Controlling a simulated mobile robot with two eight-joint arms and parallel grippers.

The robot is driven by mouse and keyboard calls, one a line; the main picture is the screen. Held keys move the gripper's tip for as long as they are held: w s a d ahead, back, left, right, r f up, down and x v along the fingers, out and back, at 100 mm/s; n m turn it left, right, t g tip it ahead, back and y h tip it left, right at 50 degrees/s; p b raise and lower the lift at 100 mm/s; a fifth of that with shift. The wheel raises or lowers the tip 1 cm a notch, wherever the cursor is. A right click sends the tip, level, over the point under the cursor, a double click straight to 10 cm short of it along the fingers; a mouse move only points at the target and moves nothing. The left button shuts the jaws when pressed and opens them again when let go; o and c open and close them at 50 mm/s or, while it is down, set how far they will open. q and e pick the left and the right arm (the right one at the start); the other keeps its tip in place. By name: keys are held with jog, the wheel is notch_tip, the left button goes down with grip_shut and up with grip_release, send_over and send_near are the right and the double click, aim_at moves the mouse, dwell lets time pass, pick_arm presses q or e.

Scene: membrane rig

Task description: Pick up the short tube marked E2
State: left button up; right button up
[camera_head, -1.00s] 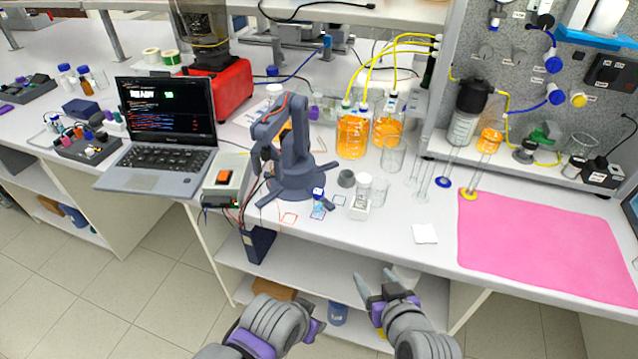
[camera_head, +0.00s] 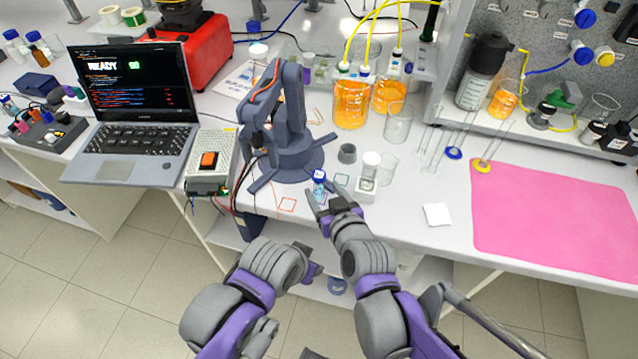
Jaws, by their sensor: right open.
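A short clear tube with a blue cap (camera_head: 319,178) stands upright on the bench in front of the small dark robot arm. Its marking is too small to read, so I cannot confirm E2. My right gripper (camera_head: 329,195) is open at the bench's front edge. Its fingers point toward the tube, one just left of its lower part and one to its right. I cannot tell whether they touch it. My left gripper (camera_head: 312,271) is lower, in front of the bench and away from the tube; its fingers are mostly hidden.
The dark desktop arm (camera_head: 290,145) stands close behind the tube. A white-capped jar (camera_head: 369,172), a grey cup (camera_head: 347,153) and glass beakers stand to the right. A laptop (camera_head: 135,120) is at left. The pink mat (camera_head: 560,215) is bare.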

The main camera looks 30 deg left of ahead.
jog(key=shift+x, duration=3.5)
jog(key=shift+s+f, duration=0.1)
grip_shut()
